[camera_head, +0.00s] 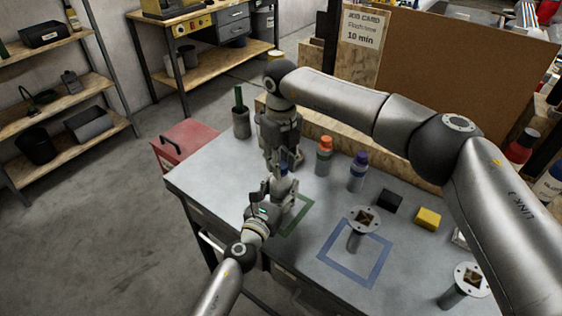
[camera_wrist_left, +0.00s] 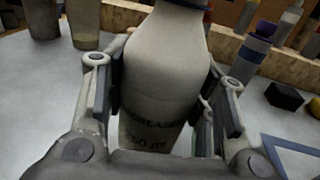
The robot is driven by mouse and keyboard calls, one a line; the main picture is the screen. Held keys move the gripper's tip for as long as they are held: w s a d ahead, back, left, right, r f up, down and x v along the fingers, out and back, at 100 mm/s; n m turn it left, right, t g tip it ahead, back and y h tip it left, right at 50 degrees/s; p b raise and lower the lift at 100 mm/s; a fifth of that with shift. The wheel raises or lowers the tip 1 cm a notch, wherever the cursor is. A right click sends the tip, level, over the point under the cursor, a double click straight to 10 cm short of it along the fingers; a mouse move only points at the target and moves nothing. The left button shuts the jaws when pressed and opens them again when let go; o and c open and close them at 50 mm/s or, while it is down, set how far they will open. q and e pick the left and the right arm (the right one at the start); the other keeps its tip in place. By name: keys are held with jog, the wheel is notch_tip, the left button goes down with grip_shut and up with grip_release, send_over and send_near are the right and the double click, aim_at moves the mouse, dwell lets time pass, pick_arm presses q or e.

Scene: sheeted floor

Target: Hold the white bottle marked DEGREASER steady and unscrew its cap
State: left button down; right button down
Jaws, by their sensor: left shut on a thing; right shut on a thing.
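The white bottle marked DEGREASER (camera_wrist_left: 165,75) stands between the fingers of my left gripper (camera_wrist_left: 165,110) in the left wrist view, its lettering facing the camera. In the head view my left gripper (camera_head: 274,198) is shut around the bottle's body near the green outline, and hides most of it. My right gripper (camera_head: 287,160) comes down from above and is shut at the bottle's top, on the blue cap (camera_head: 284,169). Only a sliver of the cap shows between its fingers. Whether the cap has turned cannot be told.
An orange-capped bottle (camera_head: 324,158) and a purple-capped bottle (camera_head: 358,174) stand right of the grippers. A black block (camera_head: 390,201), yellow block (camera_head: 427,218) and a flanged post (camera_head: 365,221) are further right. A blue outline (camera_head: 327,258) and green outline (camera_head: 304,217) mark the grey table.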

jog(key=n, duration=0.4)
jog(key=shift+n, duration=0.4)
jog(key=n, duration=0.2)
jog(key=shift+n, duration=0.4)
jog(key=n, duration=1.9)
jog(key=shift+r, duration=0.1)
jog(key=shift+r, duration=0.15)
jog(key=shift+r, duration=0.95)
